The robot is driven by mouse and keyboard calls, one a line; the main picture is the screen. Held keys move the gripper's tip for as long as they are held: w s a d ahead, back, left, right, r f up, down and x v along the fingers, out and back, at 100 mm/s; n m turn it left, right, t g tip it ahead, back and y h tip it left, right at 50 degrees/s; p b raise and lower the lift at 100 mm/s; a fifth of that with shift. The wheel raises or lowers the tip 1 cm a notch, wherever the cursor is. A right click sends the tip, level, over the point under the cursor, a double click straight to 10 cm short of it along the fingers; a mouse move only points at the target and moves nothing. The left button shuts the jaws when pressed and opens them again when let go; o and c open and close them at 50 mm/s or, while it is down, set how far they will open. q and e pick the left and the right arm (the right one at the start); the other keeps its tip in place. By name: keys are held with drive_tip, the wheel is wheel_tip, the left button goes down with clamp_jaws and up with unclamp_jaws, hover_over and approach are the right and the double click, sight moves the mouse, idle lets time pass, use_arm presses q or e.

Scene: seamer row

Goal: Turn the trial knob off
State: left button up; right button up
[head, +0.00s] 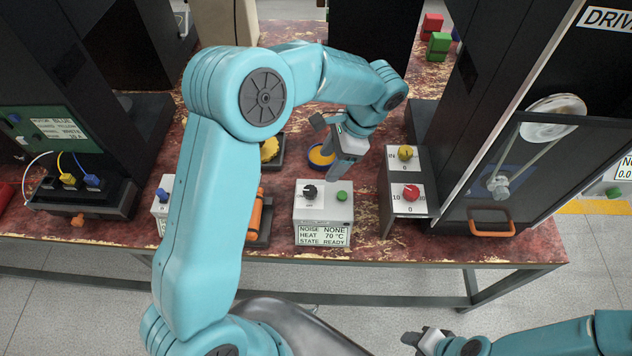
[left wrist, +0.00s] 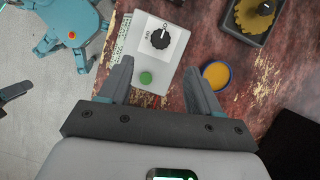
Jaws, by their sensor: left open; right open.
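A black knob (head: 310,192) sits on top of a white box (head: 318,206), beside a green button (head: 342,196). I cannot read which knob is the trial knob. The box's front label (head: 322,236) reads NOISE NONE, HEAT 70 °C, STATE READY. In the left wrist view the black knob (left wrist: 160,39) has a white pointer line and small lettering around it. My left gripper (head: 338,155) is open and empty, above and behind the box. Its fingers (left wrist: 157,72) straddle the green button's side in the wrist view. My right gripper (head: 425,340) is open and empty, off the table's front.
Right of the box, a stepped white panel carries a yellow knob (head: 405,153) and a red knob (head: 411,191). A yellow-topped round tin (head: 321,156) is behind the box. A blue knob (head: 162,194) is left. The dark belt-drive cabinet (head: 480,130) bounds the right.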

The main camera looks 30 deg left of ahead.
sight(310, 190)
use_arm(q)
drive_tip(key=p+x, duration=0.1)
drive_tip(key=x, duration=1)
drive_tip(key=shift+a, duration=0.1)
drive_tip(key=c, duration=1)
